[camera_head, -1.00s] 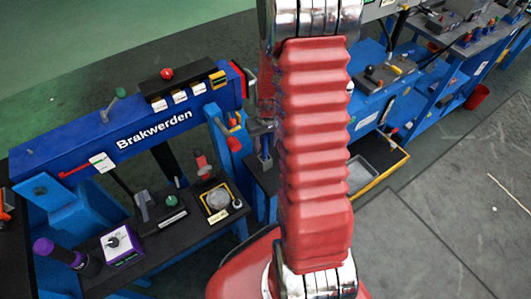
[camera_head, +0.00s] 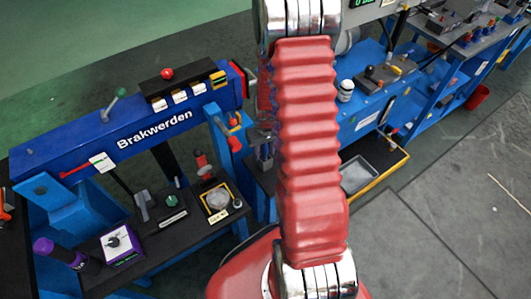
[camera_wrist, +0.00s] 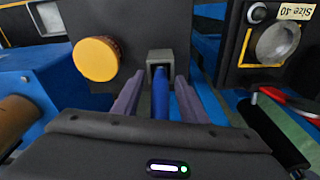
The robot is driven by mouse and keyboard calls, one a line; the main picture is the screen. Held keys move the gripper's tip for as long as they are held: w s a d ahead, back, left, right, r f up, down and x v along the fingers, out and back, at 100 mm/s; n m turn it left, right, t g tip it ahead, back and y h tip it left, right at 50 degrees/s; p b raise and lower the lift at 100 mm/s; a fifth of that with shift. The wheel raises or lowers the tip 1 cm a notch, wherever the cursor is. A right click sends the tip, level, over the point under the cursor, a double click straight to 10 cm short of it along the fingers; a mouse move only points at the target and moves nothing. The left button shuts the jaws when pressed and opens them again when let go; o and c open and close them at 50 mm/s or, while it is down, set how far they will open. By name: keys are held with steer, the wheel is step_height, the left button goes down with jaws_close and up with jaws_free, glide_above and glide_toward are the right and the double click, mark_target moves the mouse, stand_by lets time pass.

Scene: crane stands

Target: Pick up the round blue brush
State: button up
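In the wrist view a round blue rod, which looks like the blue brush (camera_wrist: 161,96), stands in a small grey square holder (camera_wrist: 160,58). My gripper (camera_wrist: 161,82) has its two grey-purple fingers on either side of the rod. The fingers look open, with a gap to the rod at the left. Whether the right finger touches it I cannot tell. The rod's lower end is hidden by the gripper body. In the head view my gripper and the brush are out of sight behind my red arm.
In the wrist view a yellow round knob (camera_wrist: 97,58) is left of the holder, and a dark box with a round dial (camera_wrist: 277,43) is at the right. In the head view the blue Brakwerden beam (camera_head: 130,130) is left of my arm. A grey tray (camera_head: 357,176) lies at right.

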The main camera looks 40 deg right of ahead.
steer(key=shift+c, duration=0.5)
jaws_close()
steer(key=shift+r, duration=0.1)
steer(key=shift+r, duration=4.95)
